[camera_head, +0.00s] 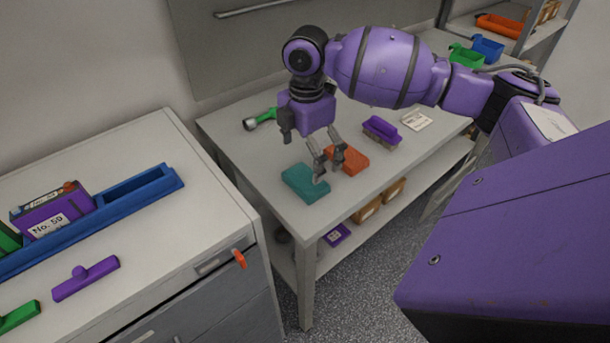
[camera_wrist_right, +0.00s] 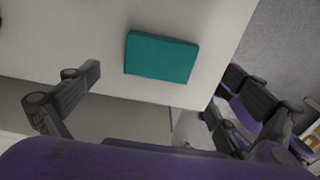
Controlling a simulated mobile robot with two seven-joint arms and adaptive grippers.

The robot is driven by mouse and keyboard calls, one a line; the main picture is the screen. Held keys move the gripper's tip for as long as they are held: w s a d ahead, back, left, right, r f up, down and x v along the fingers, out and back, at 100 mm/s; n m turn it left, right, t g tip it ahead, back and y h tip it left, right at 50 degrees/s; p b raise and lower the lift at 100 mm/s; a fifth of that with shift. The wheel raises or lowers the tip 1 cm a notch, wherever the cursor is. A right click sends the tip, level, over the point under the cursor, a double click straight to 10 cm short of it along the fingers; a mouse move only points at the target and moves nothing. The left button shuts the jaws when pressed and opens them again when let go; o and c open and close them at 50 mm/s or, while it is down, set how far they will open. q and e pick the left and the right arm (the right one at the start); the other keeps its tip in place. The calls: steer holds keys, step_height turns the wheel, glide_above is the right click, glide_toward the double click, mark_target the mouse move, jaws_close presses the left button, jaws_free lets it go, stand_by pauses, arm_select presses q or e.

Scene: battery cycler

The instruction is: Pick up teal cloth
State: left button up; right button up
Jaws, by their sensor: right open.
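The teal cloth (camera_head: 304,184) is a folded block lying flat near the left front corner of the white table. It also shows in the right wrist view (camera_wrist_right: 161,57), lying between and beyond the two fingers. My right gripper (camera_head: 328,172) is open and empty, above the table, with its fingertips close to the right side of the cloth in the head view. In the wrist view the fingers (camera_wrist_right: 160,95) are wide apart and no contact with the cloth shows. My left gripper is not in view.
A purple brush (camera_head: 381,132) and a white label card (camera_head: 416,120) lie farther right. A green-handled tool (camera_head: 260,119) lies behind. A cabinet (camera_head: 150,220) with a blue rack (camera_head: 140,190) stands left, across a gap.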

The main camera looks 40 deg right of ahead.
mark_target(305, 179)
steer(key=shift+s+a+f, duration=0.15)
steer(key=shift+s+f, duration=0.1)
steer(key=shift+f, duration=0.55)
step_height(305, 179, down, 5)
steer(key=shift+w+r, duration=0.1)
steer(key=shift+w, duration=0.05)
steer(key=shift+c, duration=0.4)
steer(key=c, duration=0.9)
steer(key=shift+r, duration=0.1)
